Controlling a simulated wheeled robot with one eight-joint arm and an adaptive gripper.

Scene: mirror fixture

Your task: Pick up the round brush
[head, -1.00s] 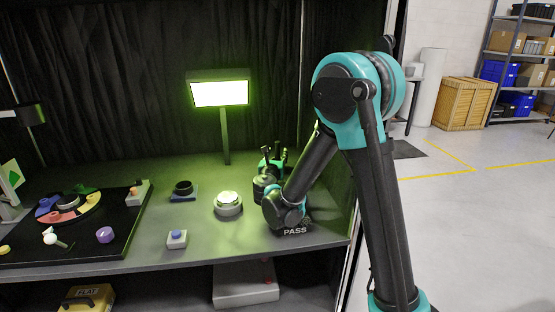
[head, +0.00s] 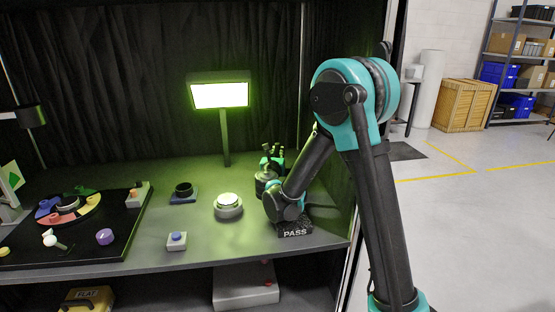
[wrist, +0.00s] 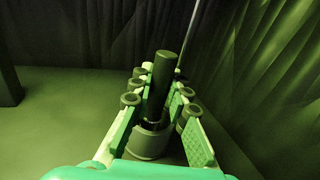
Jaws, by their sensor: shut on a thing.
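The round brush shows in the wrist view as a dark upright handle (wrist: 163,80) between the two green fingers of my gripper (wrist: 160,95). The fingers are shut on the handle. Its lower end goes down into a round grey cup-like body (wrist: 150,142); I cannot tell whether that is the brush's own base or a holder. In the head view my gripper (head: 273,160) is at the back right of the bench, over a dark round pot (head: 265,184). My arm partly hides this spot, and the brush head cannot be made out.
A lit lamp panel (head: 220,95) stands behind on a post. A round device with a white top (head: 228,203), a dark ring on a blue base (head: 183,192) and a blue-button box (head: 177,241) stand to the left. A PASS block (head: 296,229) is at the right front.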

